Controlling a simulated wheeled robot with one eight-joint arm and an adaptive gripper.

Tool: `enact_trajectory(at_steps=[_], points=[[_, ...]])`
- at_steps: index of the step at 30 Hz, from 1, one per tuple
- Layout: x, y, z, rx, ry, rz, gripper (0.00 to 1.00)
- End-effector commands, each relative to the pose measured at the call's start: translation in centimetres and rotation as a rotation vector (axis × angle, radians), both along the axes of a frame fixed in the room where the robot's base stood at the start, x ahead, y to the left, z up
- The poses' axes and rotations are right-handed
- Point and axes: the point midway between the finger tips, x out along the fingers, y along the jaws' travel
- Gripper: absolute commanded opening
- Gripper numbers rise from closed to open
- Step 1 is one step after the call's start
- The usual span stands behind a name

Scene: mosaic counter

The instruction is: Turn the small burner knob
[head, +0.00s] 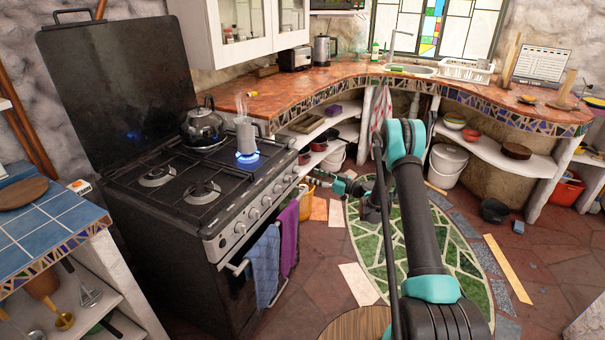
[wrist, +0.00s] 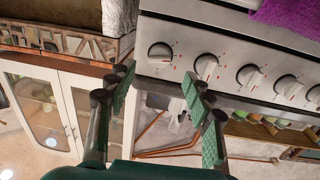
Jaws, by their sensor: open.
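The black stove (head: 190,270) has a row of several round knobs on its steel front panel; one knob (head: 253,213) shows in the middle of the row. In the wrist view, the end knob (wrist: 160,52) is beyond the gap between my fingertips, and a second knob (wrist: 206,67) is just past the right finger. I cannot tell which knob serves the small burner. A blue flame (head: 247,157) burns under a steaming grey pot (head: 245,135). My gripper (wrist: 157,82) is open and empty, apart from the knobs. In the head view, my gripper (head: 342,187) is right of the stove front.
A blue towel (head: 264,265) and a purple towel (head: 289,238) hang on the oven handle below the knobs. A kettle (head: 203,124) stands on a rear burner. The tiled counter (head: 300,88) adjoins the stove. A white bucket (head: 447,165) stands at the right.

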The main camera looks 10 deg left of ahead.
Motion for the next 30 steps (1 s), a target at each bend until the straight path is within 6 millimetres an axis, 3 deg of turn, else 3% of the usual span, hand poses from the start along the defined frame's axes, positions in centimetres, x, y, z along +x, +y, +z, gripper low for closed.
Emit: enact_trajectory(at_steps=[3,9,15,23,30], points=[[0.9,2.2,0.0,0.0,0.0,0.003,0.52],[2.1,4.8,0.0,0.0,0.0,0.0,0.52],[2.6,6.0,0.0,0.0,0.0,0.0,0.52],[2.7,6.1,0.0,0.0,0.0,0.0,0.52],[2.7,6.1,0.0,0.0,0.0,-0.001,0.26]])
